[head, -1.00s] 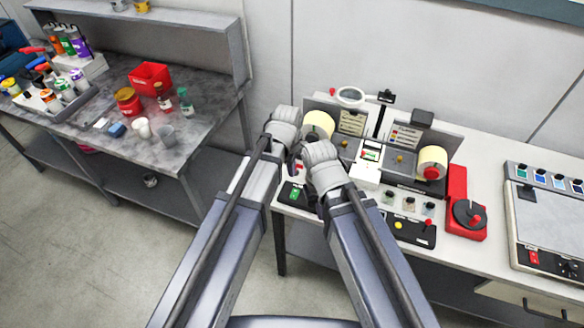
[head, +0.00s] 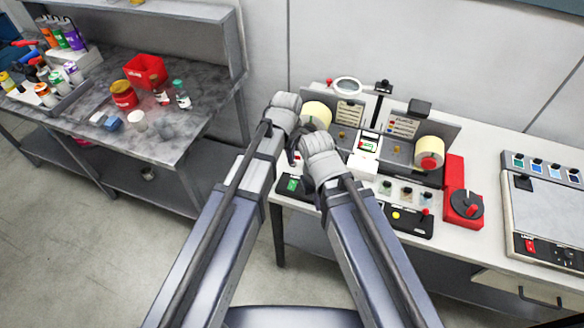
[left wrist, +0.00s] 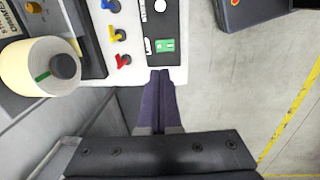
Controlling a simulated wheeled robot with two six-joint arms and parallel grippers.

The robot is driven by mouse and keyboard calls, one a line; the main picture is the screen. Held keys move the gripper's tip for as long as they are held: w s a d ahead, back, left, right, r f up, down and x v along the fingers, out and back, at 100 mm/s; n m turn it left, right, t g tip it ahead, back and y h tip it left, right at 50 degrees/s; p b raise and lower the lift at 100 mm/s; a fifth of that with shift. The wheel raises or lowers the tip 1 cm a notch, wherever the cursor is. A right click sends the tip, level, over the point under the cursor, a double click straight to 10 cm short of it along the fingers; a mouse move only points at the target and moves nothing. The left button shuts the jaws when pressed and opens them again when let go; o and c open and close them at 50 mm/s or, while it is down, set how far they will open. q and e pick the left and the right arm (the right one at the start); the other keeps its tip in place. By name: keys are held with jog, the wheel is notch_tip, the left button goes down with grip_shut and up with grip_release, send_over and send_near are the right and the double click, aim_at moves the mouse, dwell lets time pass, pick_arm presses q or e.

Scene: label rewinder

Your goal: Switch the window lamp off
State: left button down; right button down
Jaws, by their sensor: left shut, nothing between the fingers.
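The label rewinder on the white table has a white unit with a small green display (head: 368,146) between two cream rolls. I cannot tell which part is the window lamp. A black switch box with a green rocker (head: 292,185) sits at the table's near left corner; the green rocker also shows in the left wrist view (left wrist: 165,46). My left gripper (left wrist: 160,74) is shut and empty, its tips at the table edge just below that box in the left wrist view. In the head view it is mostly hidden among the arm ends. My right arm's end is beside it; its fingers are hidden.
Blue, yellow and red toggles (left wrist: 119,35) stand beside the box in the left wrist view, near a cream roll (left wrist: 40,66). A red hand-crank unit (head: 463,195) and a control panel (head: 545,210) are further right. A grey workbench (head: 150,148) with bottles stands left.

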aim_at(293, 183)
pick_arm(q)
jog(key=f+b, duration=0.4)
jog(key=w+f+b, duration=0.1)
jog(key=f+b, duration=0.8)
jog(key=shift+w+d+f, duration=0.3)
jog(key=shift+f, duration=0.05)
jog(key=shift+f+b, duration=0.2)
jog(key=shift+b, duration=0.2)
jog(key=shift+r, duration=0.1)
jog(key=shift+s, duration=0.2)
jog(key=shift+s+a, duration=0.2)
jog(key=shift+s, duration=0.4)
jog(key=shift+r, duration=0.1)
